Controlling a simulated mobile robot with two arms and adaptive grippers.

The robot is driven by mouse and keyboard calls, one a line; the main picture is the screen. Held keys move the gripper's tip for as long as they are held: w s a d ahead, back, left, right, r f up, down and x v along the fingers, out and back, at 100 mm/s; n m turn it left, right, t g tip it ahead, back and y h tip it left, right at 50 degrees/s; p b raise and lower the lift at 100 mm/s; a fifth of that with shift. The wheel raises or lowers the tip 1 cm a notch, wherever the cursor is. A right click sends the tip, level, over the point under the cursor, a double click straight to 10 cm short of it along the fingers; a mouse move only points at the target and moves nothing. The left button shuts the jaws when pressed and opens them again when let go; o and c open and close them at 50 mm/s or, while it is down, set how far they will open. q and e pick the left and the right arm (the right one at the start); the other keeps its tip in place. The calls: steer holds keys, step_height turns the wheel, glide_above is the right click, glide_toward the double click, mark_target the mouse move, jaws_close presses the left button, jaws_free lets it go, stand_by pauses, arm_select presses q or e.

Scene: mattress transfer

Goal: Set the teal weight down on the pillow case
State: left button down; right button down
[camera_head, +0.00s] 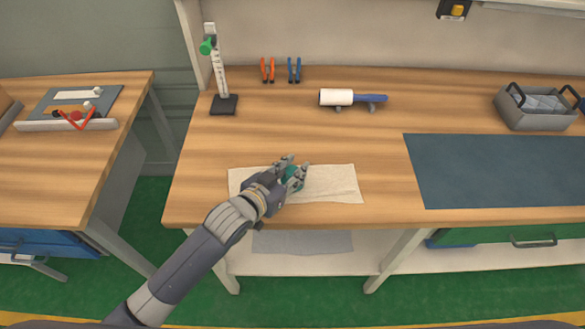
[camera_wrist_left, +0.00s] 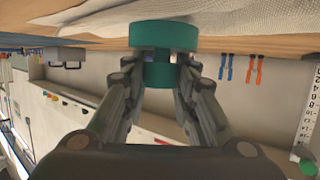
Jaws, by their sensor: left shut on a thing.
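The pillow case (camera_head: 335,184) is a cream cloth lying flat near the front edge of the wooden bench. It also shows along the top of the left wrist view (camera_wrist_left: 245,14). My left gripper (camera_head: 296,175) is over the middle of the cloth, shut on the teal weight (camera_head: 291,180). In the left wrist view the teal weight (camera_wrist_left: 164,36) has a wide disc beyond the fingertips and a narrower part between the fingers (camera_wrist_left: 160,72). The disc is close to the cloth; I cannot tell whether they touch. My right gripper is in neither view.
A dark blue mat (camera_head: 490,170) lies to the right on the bench (camera_head: 385,160). A grey basket (camera_head: 536,108) stands at the back right. A white roll with a blue handle (camera_head: 345,97), pliers (camera_head: 268,70) and a ruler stand (camera_head: 222,103) are behind. Bare wood surrounds the cloth.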

arm_select(q)
steer(key=shift+f, duration=0.55)
steer(key=c, duration=1.3)
jaws_free()
steer(key=shift+s, duration=0.1)
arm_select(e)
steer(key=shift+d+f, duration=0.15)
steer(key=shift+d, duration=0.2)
arm_select(q)
steer(key=shift+r, duration=0.8)
steer(key=b+v, duration=0.1)
steer(key=v, duration=1)
steer(key=shift+s+a, duration=0.25)
steer(key=shift+s, duration=0.1)
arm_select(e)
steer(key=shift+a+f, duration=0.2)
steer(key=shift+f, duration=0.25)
